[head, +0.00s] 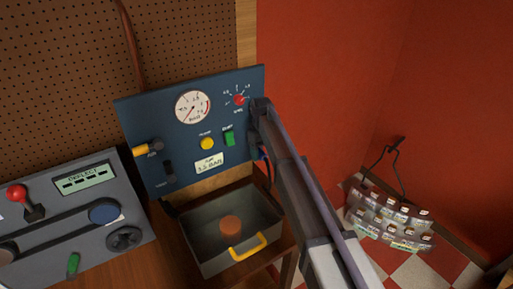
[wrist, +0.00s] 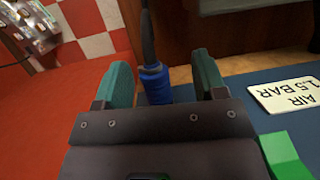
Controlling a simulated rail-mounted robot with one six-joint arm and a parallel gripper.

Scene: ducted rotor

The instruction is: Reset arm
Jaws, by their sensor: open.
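My arm reaches from the lower right of the head view up to the right edge of the blue panel (head: 180,132). My gripper shows in the wrist view (wrist: 162,65) with two teal fingers spread apart. A blue connector (wrist: 155,85) on a black hose (wrist: 148,35) lies between the fingers, nearer the left one. Whether either finger touches it I cannot tell. In the head view the connector (head: 262,152) shows small beside the arm, and my gripper is mostly hidden there.
Below is a grey bin (head: 200,237) holding an orange cylinder (head: 231,226). A grey console (head: 125,215) stands left; a rack of packets (head: 390,222) stands right.

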